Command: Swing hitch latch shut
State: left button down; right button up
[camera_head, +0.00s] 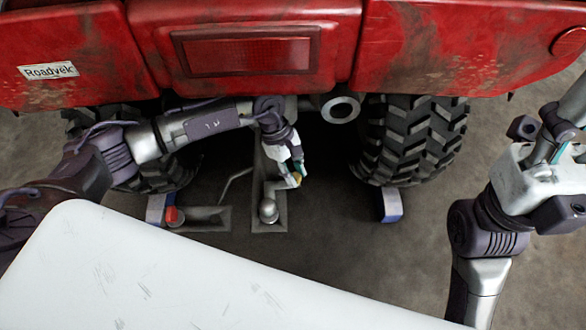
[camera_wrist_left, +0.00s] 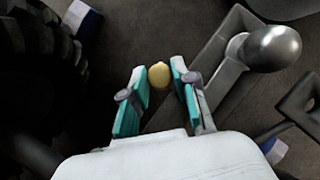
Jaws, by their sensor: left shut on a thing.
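A small yellow knob (camera_wrist_left: 159,75) sits between the teal-padded fingers of my left gripper (camera_wrist_left: 155,92) in the left wrist view. In the head view my left gripper (camera_head: 295,176) reaches down behind the red quad, shut on this knob. The grey hitch bar (camera_head: 258,190) lies below it, with a round metal ball (camera_head: 268,210) on its near end. The ball (camera_wrist_left: 272,48) is right of the fingers in the wrist view. The rest of the latch is hidden or too small to tell. My right gripper (camera_head: 545,165) is raised at the right edge; its fingers do not show clearly.
The quad's red rear body (camera_head: 250,50) hangs close above my left arm. A knobbly tyre (camera_head: 412,140) stands right of the hitch. A grey bracket with a red-tipped part (camera_head: 172,214) lies left of the ball. A white surface (camera_head: 150,270) fills the front.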

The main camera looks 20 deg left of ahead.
pick_arm(q)
jog(key=shift+s+d+m, duration=0.1)
jog(key=shift+s+m, duration=0.15)
jog(key=shift+m, duration=0.15)
jog(key=shift+s, duration=0.1)
jog(key=c, duration=0.9)
grip_release()
